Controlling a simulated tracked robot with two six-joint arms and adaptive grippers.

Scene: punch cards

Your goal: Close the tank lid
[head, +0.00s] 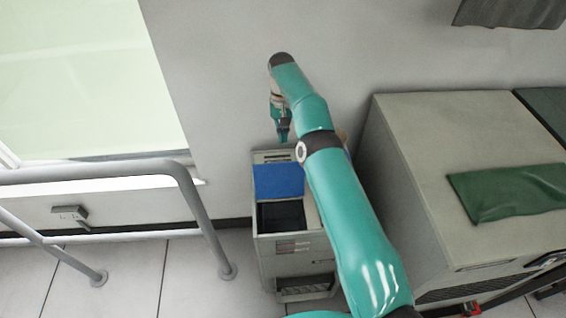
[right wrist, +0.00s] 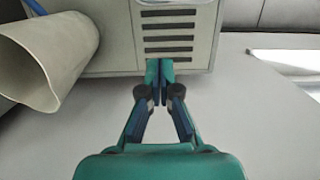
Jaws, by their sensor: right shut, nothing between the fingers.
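A narrow grey cabinet (head: 292,250) stands on the floor, most likely the tank. Its top has a blue panel (head: 279,181) at the back and a dark rectangular opening (head: 282,215) in front. I cannot tell for certain which part is the lid. My right gripper (head: 283,138) points down at the cabinet's back edge, close to the wall. In the right wrist view its fingers (right wrist: 160,68) are together and empty, over the lower edge of a pale slotted panel (right wrist: 168,35). Contact cannot be told. My left gripper is out of view.
A large beige cabinet (head: 425,140) with a green cloth (head: 510,190) on top stands at the right. A grey handrail (head: 190,200) stands at the left. A pale hollow cylinder (right wrist: 45,60) is left of the fingers in the right wrist view.

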